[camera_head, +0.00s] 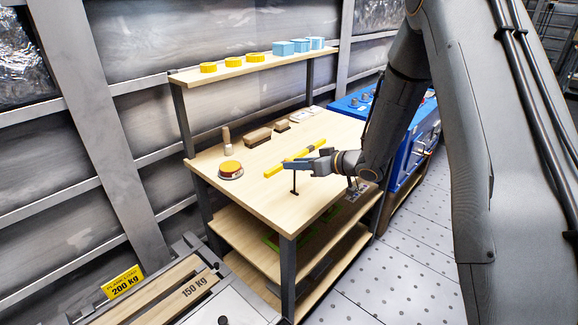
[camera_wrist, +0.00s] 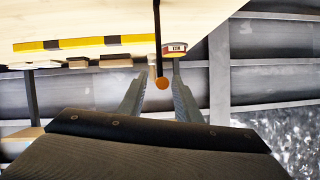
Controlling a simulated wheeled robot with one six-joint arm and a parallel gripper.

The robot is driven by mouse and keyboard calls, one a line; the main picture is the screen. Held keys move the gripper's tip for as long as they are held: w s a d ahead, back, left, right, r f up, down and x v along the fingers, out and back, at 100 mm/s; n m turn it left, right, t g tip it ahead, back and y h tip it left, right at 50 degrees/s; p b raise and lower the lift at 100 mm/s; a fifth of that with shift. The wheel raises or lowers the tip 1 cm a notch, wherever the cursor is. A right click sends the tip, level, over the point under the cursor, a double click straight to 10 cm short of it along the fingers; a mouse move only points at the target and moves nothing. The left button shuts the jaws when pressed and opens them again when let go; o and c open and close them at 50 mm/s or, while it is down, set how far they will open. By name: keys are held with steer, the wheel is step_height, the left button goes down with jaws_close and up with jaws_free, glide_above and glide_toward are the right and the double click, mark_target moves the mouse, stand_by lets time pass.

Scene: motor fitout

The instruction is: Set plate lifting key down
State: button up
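The plate lifting key appears to be the thin black rod (camera_head: 294,181) with a short crosspiece at its foot. It is upright over the front part of the wooden workbench (camera_head: 262,200); whether its foot touches the top is hard to tell. My gripper (camera_head: 296,163) points left, level with the rod's upper end. In the wrist view, which shows the bench upside down, the rod (camera_wrist: 157,40) ends in an orange round end (camera_wrist: 162,84) between my two fingers (camera_wrist: 160,80). Clear gaps show on both sides of it, so the fingers look open around it.
A yellow-and-black bar (camera_head: 295,158) lies behind my gripper. A red-and-yellow round tin (camera_head: 231,170) stands to the left. Wooden blocks (camera_head: 258,137) line the bench's back. A raised shelf (camera_head: 240,70) holds yellow and blue items. A blue machine (camera_head: 405,150) adjoins at right.

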steer(key=s+d+r+m+g+h, duration=0.15)
steer(key=s+d+m+h, duration=0.35)
steer(key=s+d+h, duration=0.7)
steer(key=s+d+m+g+y, duration=0.1)
steer(key=s+g, duration=0.5)
steer(key=s, duration=1.6)
steer(key=shift+m+g+y+b, duration=0.3)
steer(key=shift+m+g+b, duration=0.1)
steer(key=shift+m, duration=0.4)
